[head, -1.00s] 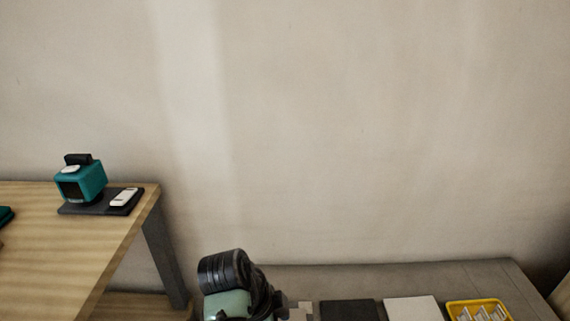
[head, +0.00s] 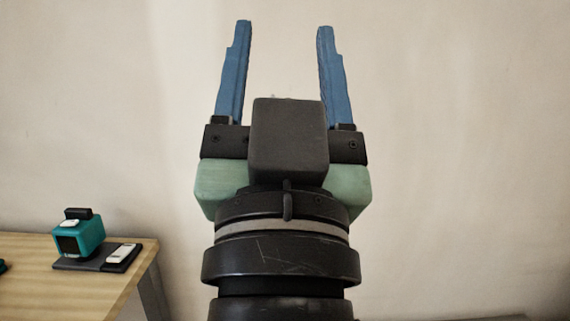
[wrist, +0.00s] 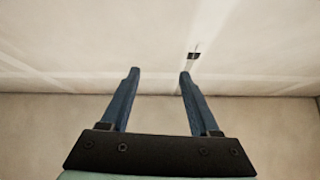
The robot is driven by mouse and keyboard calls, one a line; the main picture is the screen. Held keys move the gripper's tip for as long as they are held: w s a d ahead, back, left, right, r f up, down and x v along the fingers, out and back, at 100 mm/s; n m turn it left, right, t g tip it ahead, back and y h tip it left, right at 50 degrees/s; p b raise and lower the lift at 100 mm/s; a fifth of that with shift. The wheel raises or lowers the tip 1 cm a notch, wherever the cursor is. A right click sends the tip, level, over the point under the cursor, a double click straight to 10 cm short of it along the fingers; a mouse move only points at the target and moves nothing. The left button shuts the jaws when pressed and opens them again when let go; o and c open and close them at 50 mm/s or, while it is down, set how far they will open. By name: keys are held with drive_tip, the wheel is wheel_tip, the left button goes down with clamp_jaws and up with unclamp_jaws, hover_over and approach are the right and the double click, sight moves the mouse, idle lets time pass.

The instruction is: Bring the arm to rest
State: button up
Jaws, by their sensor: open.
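My gripper (head: 284,30) stands upright in the middle of the head view, in front of the bare wall. Its two blue fingers are spread wide apart with nothing between them. In the wrist view the same gripper (wrist: 158,72) is open and empty, and the fingers point toward pale wall and ceiling surfaces. My arm below it fills the lower middle of the head view.
A wooden table (head: 110,283) stands at the lower left. On it a teal boxy device (head: 79,238) sits by a dark pad (head: 90,262) with a white piece (head: 121,253). The wall (head: 460,150) around my gripper is clear. A small dark fixture (wrist: 194,56) shows in the wrist view.

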drive_tip(key=s+r+p, duration=0.1)
drive_tip(key=r+p, duration=1.4)
drive_tip(key=r, duration=0.1)
drive_tip(key=s+r+n+t+p, duration=0.1)
drive_tip(key=s+r+p, duration=0.1)
drive_tip(key=r+p, duration=1.3)
drive_tip(key=shift+s+r+t, duration=0.3)
drive_tip(key=shift+r, duration=0.6)
